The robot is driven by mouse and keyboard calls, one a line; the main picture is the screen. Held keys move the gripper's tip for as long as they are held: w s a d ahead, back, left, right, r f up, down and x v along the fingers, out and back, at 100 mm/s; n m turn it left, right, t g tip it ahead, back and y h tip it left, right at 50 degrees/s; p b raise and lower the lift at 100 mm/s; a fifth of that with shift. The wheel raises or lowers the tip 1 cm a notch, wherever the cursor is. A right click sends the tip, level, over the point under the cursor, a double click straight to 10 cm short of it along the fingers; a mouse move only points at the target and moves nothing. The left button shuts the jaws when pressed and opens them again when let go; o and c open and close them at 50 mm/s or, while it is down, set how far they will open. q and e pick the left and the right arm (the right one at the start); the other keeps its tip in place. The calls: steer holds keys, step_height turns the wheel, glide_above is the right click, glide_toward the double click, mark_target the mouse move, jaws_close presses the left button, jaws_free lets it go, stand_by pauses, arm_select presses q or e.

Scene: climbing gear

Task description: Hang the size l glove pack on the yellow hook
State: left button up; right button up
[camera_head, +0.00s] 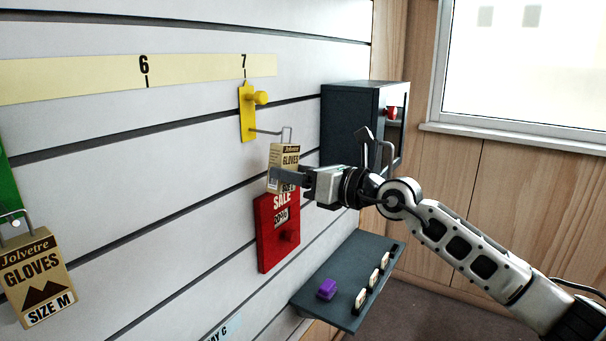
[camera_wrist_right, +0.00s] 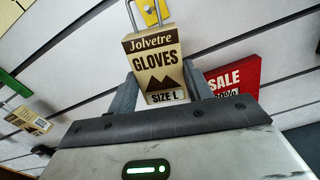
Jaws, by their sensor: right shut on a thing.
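The size L glove pack (camera_head: 284,160) is a tan and dark box with a grey wire loop on top. In the wrist view the pack (camera_wrist_right: 155,62) faces me upright, its "SIZE L" label low between the fingers. My right gripper (camera_head: 282,177) is shut on the pack's lower part. The yellow hook (camera_head: 247,112) is a plate with a knob on the slatted wall under number 7, with a thin grey prong pointing right. The loop overlaps the prong's end in the head view; I cannot tell whether it is around it. My left gripper is out of view.
A size M glove pack (camera_head: 36,277) hangs at left. A dark cabinet (camera_head: 349,125) stands behind my right gripper. A dark shelf (camera_head: 345,284) below holds a purple object (camera_head: 327,289).

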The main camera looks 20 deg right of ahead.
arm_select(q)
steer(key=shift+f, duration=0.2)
arm_select(e)
steer(key=shift+x, duration=1.35)
arm_select(q)
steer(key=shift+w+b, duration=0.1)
steer(key=shift+b, duration=0.2)
arm_select(e)
steer(key=shift+w+a+f, duration=0.45)
steer(key=shift+w, duration=0.1)
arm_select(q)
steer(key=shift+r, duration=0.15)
arm_select(e)
steer(key=shift+f, duration=0.1)
steer(key=shift+f, duration=0.1)
steer(key=o, duration=1.1)
